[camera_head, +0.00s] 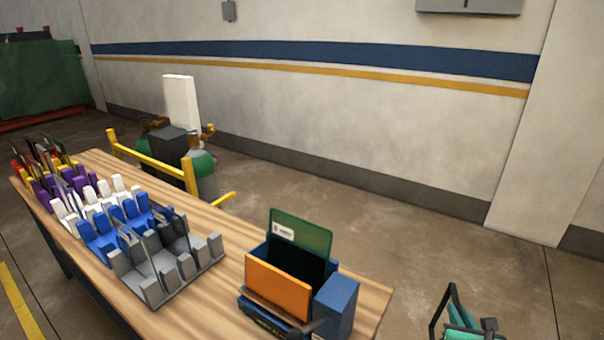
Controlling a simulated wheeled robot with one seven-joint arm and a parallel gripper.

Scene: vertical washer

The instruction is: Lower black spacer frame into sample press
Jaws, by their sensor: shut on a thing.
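The sample press (278,286) stands near the right end of the wooden table. It has an orange front wall, a blue block on its right side and a green plate with a white label standing up at its back; its inside looks dark. My gripper (466,326) is at the bottom right edge, right of the table and apart from the press. It is partly cut off by the picture edge. It is shut on the black spacer frame (436,318), a thin dark outline held upright and tilted beside teal parts. The frame's lower part is out of view.
Grey holders (170,268) with upright thin frames stand left of the press. Blue, white and purple holders (70,183) run on to the table's far left end. The wooden table (365,290) is bare right of the press. A yellow rail (150,164) and gas cylinders (203,172) stand behind.

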